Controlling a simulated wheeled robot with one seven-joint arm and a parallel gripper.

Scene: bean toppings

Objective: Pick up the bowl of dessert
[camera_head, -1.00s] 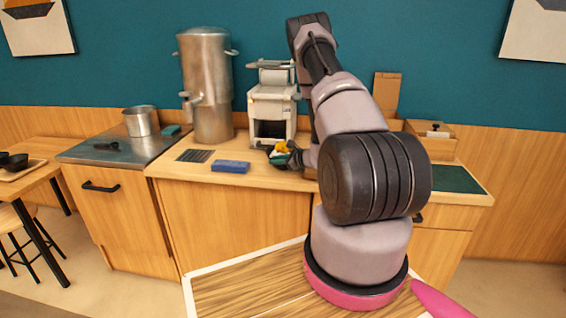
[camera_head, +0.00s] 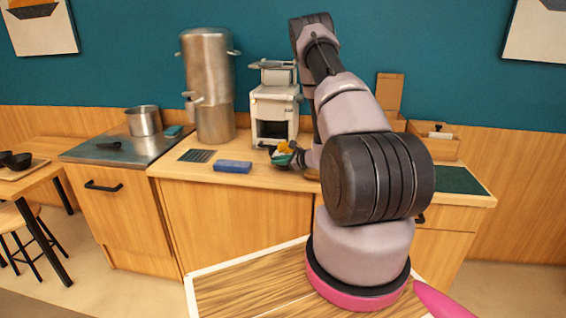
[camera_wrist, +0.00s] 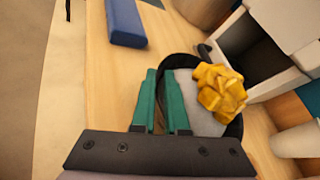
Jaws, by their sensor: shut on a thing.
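The bowl of dessert shows in the wrist view as a dark round bowl (camera_wrist: 237,128) with pale filling and a chunky golden-yellow topping (camera_wrist: 220,92). My gripper (camera_wrist: 160,76) has two teal fingers, close together at the bowl's left side. It is shut on the bowl's rim, with the right finger over the pale filling. My gripper's body hides the near part of the bowl. In the head view the yellow topping (camera_head: 283,147) and my gripper (camera_head: 281,159) are small, at the counter in front of the white machine.
The white machine (camera_head: 274,105) stands close behind the bowl. A blue block (camera_head: 233,167) lies to the left on the wooden counter, beside a dark grille (camera_head: 197,156). A tall metal urn (camera_head: 211,90) stands behind them. The counter's front edge is near.

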